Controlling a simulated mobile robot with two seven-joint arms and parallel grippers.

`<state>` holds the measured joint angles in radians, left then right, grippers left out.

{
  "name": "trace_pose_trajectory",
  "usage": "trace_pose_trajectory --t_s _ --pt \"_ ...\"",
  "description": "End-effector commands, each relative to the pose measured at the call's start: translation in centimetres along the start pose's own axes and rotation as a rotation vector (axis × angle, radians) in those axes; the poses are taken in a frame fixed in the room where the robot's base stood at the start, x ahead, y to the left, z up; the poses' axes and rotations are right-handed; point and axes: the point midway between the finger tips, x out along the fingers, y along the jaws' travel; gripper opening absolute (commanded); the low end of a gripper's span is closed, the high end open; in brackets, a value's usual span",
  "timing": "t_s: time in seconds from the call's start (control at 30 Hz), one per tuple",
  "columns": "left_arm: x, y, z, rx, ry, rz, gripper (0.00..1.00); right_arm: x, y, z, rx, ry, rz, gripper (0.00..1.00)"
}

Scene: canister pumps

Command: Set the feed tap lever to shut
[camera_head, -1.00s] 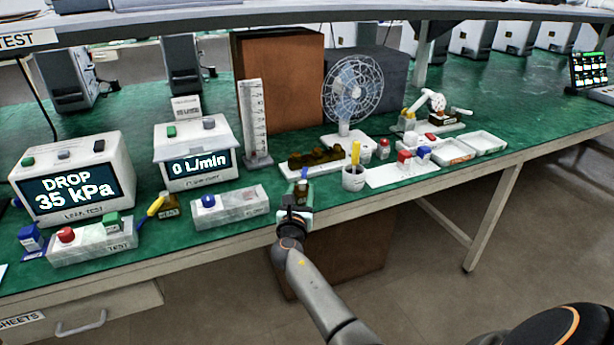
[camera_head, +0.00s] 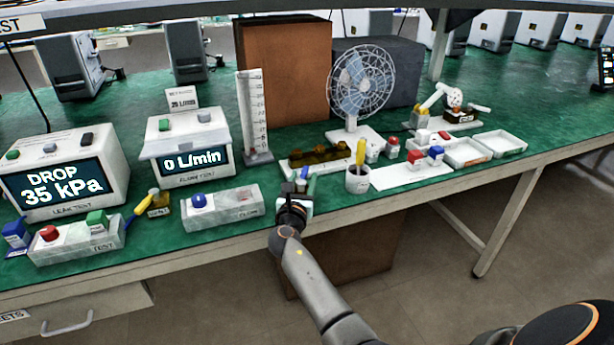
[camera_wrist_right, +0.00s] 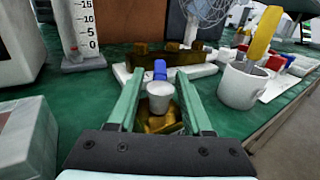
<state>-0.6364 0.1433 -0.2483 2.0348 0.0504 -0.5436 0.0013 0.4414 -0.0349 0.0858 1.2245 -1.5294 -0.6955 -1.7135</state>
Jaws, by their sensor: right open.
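A small brass tap (camera_wrist_right: 160,122) with a pale round cap and a blue lever (camera_wrist_right: 160,70) stands at the bench's front edge. I cannot read a label naming it the feed tap. The lever points away from my right wrist, toward the brass block behind. My right gripper (camera_wrist_right: 160,80) is open, with one green finger on each side of the lever and cap, and gaps show between. In the head view my right gripper (camera_head: 297,190) largely hides the tap; the blue lever (camera_head: 304,172) shows above it. My left gripper is not in view.
A cup (camera_head: 358,180) with a yellow-handled tool stands right of the tap. A grey box with a blue knob (camera_head: 222,208) is to its left. The brass manifold (camera_head: 318,158) lies behind. Another brass fitting with a yellow lever (camera_head: 146,202) stands farther left.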

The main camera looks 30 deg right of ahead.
Motion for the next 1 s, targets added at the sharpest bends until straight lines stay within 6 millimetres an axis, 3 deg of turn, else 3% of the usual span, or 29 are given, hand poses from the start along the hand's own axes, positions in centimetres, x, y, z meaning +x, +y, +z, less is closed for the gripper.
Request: trace_pose_trajectory --t_s 0.53,1.0 --pt "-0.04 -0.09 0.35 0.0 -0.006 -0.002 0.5 -0.2 0.3 0.02 0.0 0.0 0.0 0.5" --pt "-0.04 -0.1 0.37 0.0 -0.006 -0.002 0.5 -0.19 0.28 0.0 0.0 0.0 0.0 0.0"
